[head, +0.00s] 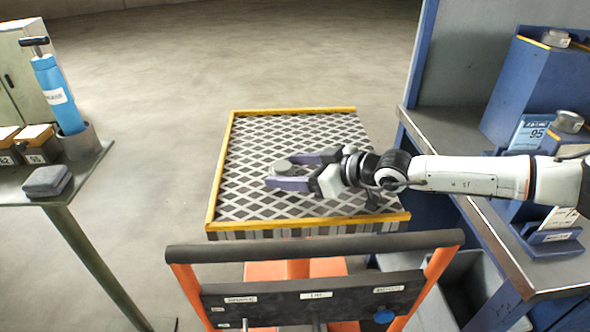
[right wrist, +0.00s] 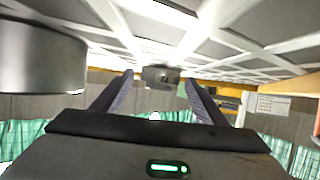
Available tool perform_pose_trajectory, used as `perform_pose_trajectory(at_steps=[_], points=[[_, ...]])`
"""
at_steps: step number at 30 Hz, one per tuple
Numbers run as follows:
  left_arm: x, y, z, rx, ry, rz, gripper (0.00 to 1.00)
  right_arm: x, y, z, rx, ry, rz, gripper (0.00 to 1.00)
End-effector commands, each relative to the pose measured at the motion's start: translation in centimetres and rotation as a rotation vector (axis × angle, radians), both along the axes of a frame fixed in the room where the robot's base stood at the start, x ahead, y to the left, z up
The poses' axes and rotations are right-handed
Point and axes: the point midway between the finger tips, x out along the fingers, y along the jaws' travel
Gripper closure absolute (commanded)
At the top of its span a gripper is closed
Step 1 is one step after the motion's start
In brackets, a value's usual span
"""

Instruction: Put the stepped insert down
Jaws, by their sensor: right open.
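A small grey round piece (head: 281,168), which looks like the stepped insert, sits on the lattice-topped cart platform (head: 290,223) with its yellow rim. My right gripper (head: 280,173) reaches in from the right, low over the lattice, its two purple-grey fingers apart on either side of the piece. In the right wrist view a small dark piece (right wrist: 160,76) shows between the open fingers, with space on both sides. Its steps cannot be made out. My left gripper is not in view.
A large grey cylinder (right wrist: 40,58) is close at the left of the right wrist view. The cart's black handle (head: 315,245) is in front. Most of the lattice is clear.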

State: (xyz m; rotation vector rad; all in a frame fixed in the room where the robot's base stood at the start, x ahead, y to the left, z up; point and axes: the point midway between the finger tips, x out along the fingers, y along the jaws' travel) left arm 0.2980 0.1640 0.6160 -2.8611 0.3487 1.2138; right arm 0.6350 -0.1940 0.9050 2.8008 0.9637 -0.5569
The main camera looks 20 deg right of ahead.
Motion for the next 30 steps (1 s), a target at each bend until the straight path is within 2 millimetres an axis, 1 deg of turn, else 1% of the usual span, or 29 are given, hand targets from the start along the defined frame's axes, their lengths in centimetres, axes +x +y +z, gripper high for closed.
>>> perform_pose_trajectory(at_steps=[2, 5, 8, 9, 12, 20, 24, 30], points=[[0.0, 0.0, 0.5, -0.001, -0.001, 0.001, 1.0, 0.0, 0.0, 0.5, 0.0, 0.0, 0.0, 0.34], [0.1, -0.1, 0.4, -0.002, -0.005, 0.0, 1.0, -0.9, -1.0, 0.8, -0.002, -0.001, -0.002, 0.34], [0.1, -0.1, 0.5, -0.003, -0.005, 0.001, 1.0, -2.4, -2.1, 1.6, 0.0, -0.001, -0.005, 0.34], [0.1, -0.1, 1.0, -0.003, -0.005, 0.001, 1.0, -2.9, -2.6, 2.3, -0.003, -0.004, -0.003, 0.34], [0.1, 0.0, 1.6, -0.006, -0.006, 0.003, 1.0, -4.5, -3.8, 3.2, -0.001, -0.003, -0.004, 0.34], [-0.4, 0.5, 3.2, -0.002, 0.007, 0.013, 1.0, -7.2, -5.8, 4.7, -0.002, -0.003, -0.002, 0.34], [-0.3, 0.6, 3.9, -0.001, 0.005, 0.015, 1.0, -8.3, -6.6, 5.0, -0.001, -0.002, -0.001, 0.34], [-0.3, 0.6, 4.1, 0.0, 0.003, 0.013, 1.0, -8.8, -6.9, 4.8, 0.001, 0.001, 0.0, 0.34]])
